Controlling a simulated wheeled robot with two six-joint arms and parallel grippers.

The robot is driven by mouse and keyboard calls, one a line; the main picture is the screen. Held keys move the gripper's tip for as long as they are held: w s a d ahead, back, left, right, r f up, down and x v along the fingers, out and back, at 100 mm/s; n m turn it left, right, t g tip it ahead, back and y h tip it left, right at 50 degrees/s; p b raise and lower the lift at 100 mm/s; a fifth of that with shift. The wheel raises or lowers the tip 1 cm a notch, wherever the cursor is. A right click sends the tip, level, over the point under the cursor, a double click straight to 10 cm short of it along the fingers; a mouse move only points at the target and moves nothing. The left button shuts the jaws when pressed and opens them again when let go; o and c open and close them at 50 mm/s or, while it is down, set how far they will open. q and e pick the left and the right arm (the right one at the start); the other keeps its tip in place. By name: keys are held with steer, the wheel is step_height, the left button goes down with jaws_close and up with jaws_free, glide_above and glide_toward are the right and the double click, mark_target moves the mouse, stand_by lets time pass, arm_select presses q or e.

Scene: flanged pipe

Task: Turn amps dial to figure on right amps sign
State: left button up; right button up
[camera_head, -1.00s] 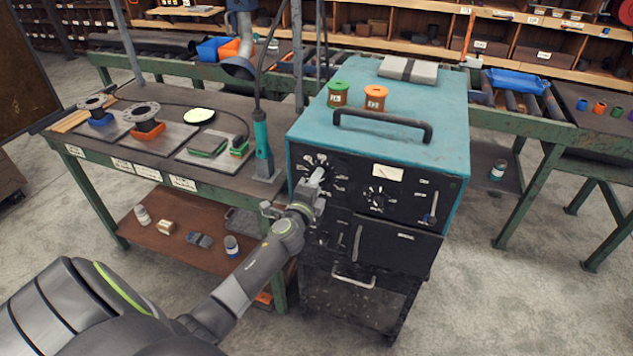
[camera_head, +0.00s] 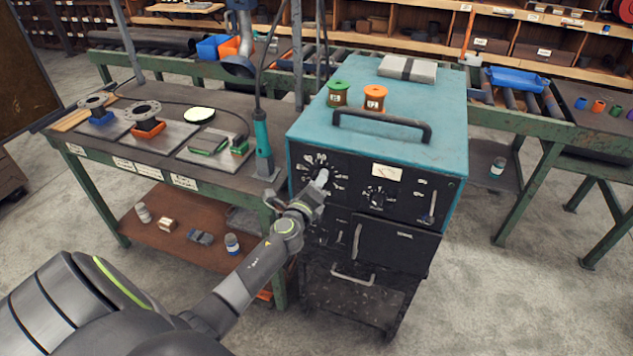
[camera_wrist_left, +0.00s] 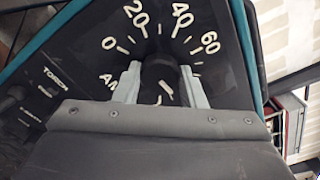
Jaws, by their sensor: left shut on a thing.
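The amps dial is a black knob (camera_wrist_left: 160,72) on the dark front panel of a teal welding machine (camera_head: 375,115). White figures 0, 20, 40 and 60 arc around it in the left wrist view, with part of the word AMPS showing. A white mark shows on the knob, but I cannot tell which figure it points to. My left gripper (camera_head: 320,180) is at this dial, and its two light fingers (camera_wrist_left: 160,88) are shut on the knob's sides. White signs (camera_head: 183,181) hang along the bench's front edge; their writing is too small to read. My right gripper is out of view.
A second dial (camera_head: 378,196) and a lever (camera_head: 432,207) are to the right on the same panel. A teal-handled torch (camera_head: 262,145) stands at the bench's right end, close to the machine. Green and orange spools (camera_head: 374,97) stand on the machine's top.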

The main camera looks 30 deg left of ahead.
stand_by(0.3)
arm_select(q)
steer(key=o, duration=1)
steer(key=b+v, duration=0.1)
steer(key=v, duration=1.6)
steer(key=shift+s+d, duration=0.15)
steer(key=shift+d, duration=0.05)
